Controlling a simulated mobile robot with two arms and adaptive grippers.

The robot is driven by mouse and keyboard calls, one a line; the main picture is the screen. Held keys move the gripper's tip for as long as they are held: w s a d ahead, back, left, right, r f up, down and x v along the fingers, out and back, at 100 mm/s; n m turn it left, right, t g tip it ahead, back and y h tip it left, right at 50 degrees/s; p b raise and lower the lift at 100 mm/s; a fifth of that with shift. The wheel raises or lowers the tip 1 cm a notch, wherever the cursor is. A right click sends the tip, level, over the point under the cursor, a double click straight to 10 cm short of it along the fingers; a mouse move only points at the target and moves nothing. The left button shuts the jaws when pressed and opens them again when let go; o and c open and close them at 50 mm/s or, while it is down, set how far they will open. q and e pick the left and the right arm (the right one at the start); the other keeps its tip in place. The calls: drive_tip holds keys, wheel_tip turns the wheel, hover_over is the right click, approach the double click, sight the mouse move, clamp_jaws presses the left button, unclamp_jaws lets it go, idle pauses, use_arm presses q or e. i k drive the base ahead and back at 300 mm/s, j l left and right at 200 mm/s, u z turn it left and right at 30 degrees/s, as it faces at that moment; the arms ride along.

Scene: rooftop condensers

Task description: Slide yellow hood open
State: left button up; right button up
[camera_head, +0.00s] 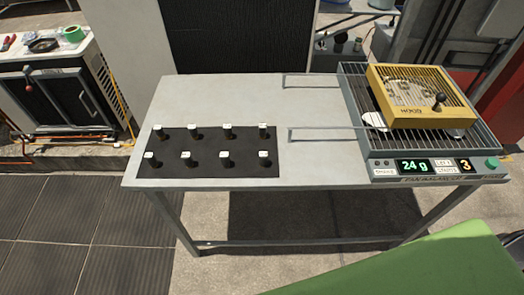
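The yellow hood (421,97) is a square frame with a clear or grated top and a dark knob (438,102) near its front right corner. It sits over the wire-topped device (375,140) at the right end of the table. Two thin rails (335,129) run left from the device, at the hood's front and back. White round pieces (373,121) show partly at the hood's left and front edges; the rest is hidden under it. The device's front display reads 24 g and 3, with a green button (492,163) at right. Neither gripper is in view.
A grey metal table (230,100) carries a black mat (210,170) with several small white-topped dark pegs at its front left. A white cabinet (60,95) with tools stands at left.

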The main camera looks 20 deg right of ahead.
sight(434, 116)
drive_tip(key=z, duration=1.6)
